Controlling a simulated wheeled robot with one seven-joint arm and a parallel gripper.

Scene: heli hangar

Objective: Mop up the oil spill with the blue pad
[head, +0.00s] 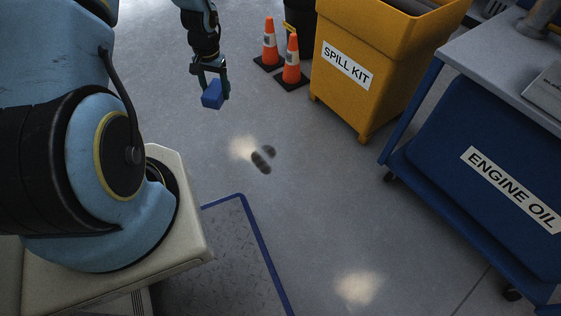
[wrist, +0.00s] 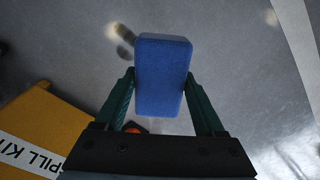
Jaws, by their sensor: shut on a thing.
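My gripper (head: 212,82) is shut on the blue pad (head: 212,95) and holds it above the floor. In the wrist view the pad (wrist: 163,75) sits between the two fingers of my gripper (wrist: 160,95). The oil spill (head: 262,160) is a few dark patches on the grey floor, below and to the right of the pad in the head view. In the wrist view the spill (wrist: 125,42) shows beside the pad's upper left edge, partly hidden by it.
A yellow spill kit bin (head: 335,95) stands at the top, with two orange cones (head: 291,62) to its left. A blue engine oil cart (head: 470,150) is at the right. A blue-edged mat (head: 220,250) lies at the bottom. The floor around the spill is clear.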

